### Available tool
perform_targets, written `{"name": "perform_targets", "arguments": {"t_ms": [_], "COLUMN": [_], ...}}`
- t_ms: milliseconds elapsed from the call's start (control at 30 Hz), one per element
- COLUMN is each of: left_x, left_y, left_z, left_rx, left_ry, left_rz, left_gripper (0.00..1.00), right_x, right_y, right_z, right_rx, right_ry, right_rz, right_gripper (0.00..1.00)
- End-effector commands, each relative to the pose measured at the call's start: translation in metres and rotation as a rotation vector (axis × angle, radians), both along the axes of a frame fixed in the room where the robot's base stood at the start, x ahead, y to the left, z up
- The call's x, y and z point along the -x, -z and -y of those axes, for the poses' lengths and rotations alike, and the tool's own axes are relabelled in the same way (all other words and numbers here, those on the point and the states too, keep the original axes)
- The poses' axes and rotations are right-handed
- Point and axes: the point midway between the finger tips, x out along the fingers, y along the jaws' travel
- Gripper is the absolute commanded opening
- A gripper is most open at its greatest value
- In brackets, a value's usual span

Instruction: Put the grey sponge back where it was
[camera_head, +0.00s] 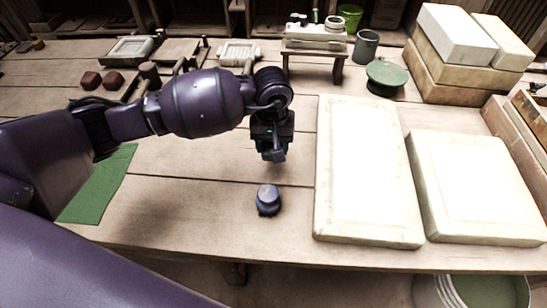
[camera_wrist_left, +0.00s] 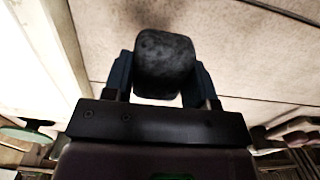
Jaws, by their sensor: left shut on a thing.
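The grey sponge (camera_wrist_left: 163,62) is a dark, speckled, rounded block in the left wrist view. My left gripper (camera_wrist_left: 162,80) is shut on it, with a blue finger on each side. In the head view my left gripper (camera_head: 273,154) hangs over the bare middle of the table, left of the white slabs. The sponge cannot be made out clearly there, and the gap between it and the table is hard to judge. My right gripper is not in view.
A small purple-blue knob-like object (camera_head: 268,200) stands on the table just in front of the gripper. Two large pale slabs (camera_head: 366,170) (camera_head: 478,188) lie to the right. A green cloth (camera_head: 100,188) lies at the left.

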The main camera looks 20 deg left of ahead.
Motion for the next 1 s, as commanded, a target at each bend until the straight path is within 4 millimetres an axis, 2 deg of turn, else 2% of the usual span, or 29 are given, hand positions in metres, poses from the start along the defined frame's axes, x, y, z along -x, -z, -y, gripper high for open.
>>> {"name": "perform_targets", "arguments": {"t_ms": [167, 300, 433, 967, 1000], "left_x": [0.000, 0.001, 0.001, 0.000, 0.000], "left_y": [0.014, 0.039, 0.055, 0.063, 0.063], "left_z": [0.000, 0.000, 0.000, 0.000, 0.000], "left_rx": [0.001, 0.001, 0.001, 0.000, 0.000], "left_ry": [0.000, -0.001, 0.000, 0.001, 0.001], "left_rz": [-0.001, -0.005, -0.004, 0.001, 0.002], "left_gripper": [0.26, 0.26, 0.26, 0.26, 0.55], "right_x": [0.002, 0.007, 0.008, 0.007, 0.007], "right_y": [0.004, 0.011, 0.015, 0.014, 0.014], "right_z": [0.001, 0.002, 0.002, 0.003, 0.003], "right_rx": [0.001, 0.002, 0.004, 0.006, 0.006], "right_ry": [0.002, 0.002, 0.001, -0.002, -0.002], "right_rz": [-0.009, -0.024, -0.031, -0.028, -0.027], "right_gripper": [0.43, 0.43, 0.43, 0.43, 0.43]}}
